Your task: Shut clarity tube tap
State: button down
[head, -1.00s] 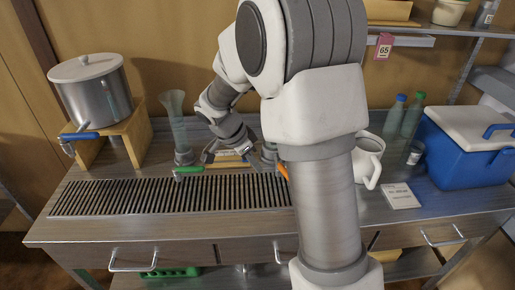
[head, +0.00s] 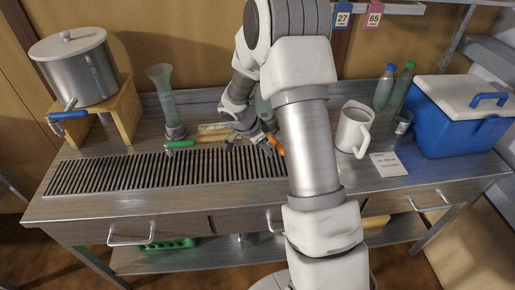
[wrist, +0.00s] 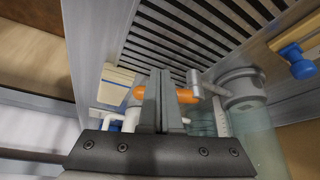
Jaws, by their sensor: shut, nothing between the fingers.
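A clear tube (head: 263,108) on a grey base stands behind my arm, partly hidden. Its tap has an orange handle (head: 276,144); the handle also shows in the wrist view (wrist: 187,96), beside a grey tap body (wrist: 237,88). A second clear tube (head: 162,95) at the left has a green-handled tap (head: 181,144). I cannot tell which is the clarity tube. My gripper (head: 246,142) is shut and empty, low by the orange handle. In the wrist view its fingers (wrist: 160,98) overlap the handle's middle; contact cannot be told.
A slatted drain grille (head: 120,174) runs along the bench front. A metal pot (head: 75,70) with a blue-handled tap (head: 68,115) stands on a wooden stand at left. A white jug (head: 352,130), card (head: 388,164), bottles and blue cooler (head: 450,130) stand at right.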

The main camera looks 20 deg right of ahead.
jog(key=shift+w+d+r, duration=0.1)
jog(key=shift+d+r, duration=0.05)
jog(key=shift+d, duration=0.4)
jog(key=shift+s+d+n+t+b, duration=0.2)
jog(key=shift+d+n+t+b, duration=0.25)
jog(key=shift+n+b, duration=0.6)
jog(key=b, duration=0.1)
jog(key=d+n+b, duration=0.1)
jog(key=b, duration=0.1)
jog(key=shift+s+d+f+n+t, duration=0.15)
jog(key=shift+f+n+t, duration=0.1)
jog(key=shift+t, duration=0.1)
jog(key=n, duration=0.1)
jog(key=d+n+y, duration=0.1)
jog(key=d+n+t, duration=0.1)
jog(key=shift+d+r+b, duration=0.1)
jog(key=shift+r+b, duration=0.15)
jog(key=shift+b, duration=0.15)
jog(key=n, duration=0.1)
jog(key=d+n+t+y, duration=0.1)
jog(key=shift+w+d+n+p, duration=0.15)
jog(key=shift+w+n+p, duration=0.1)
jog(key=shift+n+p, duration=0.05)
jog(key=shift+w+d, duration=0.6)
jog(key=shift+d, duration=0.3)
jog(key=shift+w+d, duration=0.1)
jog(key=shift+f, duration=0.1)
